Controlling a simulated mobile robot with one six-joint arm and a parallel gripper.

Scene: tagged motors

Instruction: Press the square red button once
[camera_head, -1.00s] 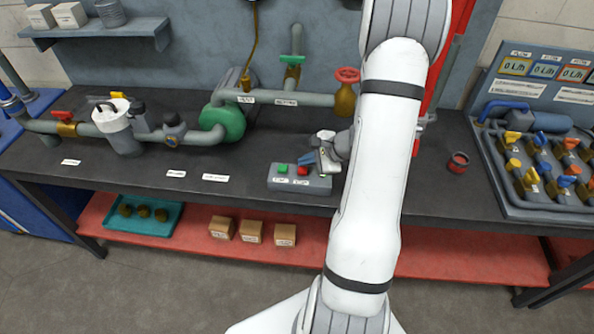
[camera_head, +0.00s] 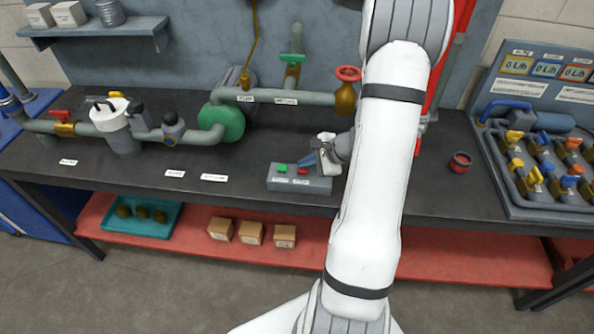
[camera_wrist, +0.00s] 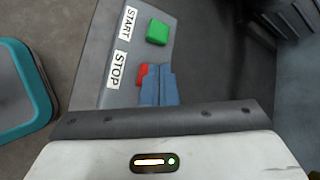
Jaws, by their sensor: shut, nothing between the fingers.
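The square red button (camera_head: 303,171) sits on the grey control box (camera_head: 273,184) on the dark workbench, right of a green button (camera_head: 282,168). In the wrist view the red button (camera_wrist: 142,74) shows by the STOP label (camera_wrist: 117,70), and the green button (camera_wrist: 158,32) by the START label. My gripper (camera_head: 316,160) is shut and empty, with its blue fingertips over the box. In the wrist view the fingers (camera_wrist: 158,84) cover part of the red button. I cannot tell whether they touch it.
Pipework with a green pump (camera_head: 222,122) stands behind the box. A small red cup-like object (camera_head: 460,162) and a valve panel (camera_head: 545,165) are to the right. The bench front left of the box is mostly clear apart from flat labels (camera_head: 214,178).

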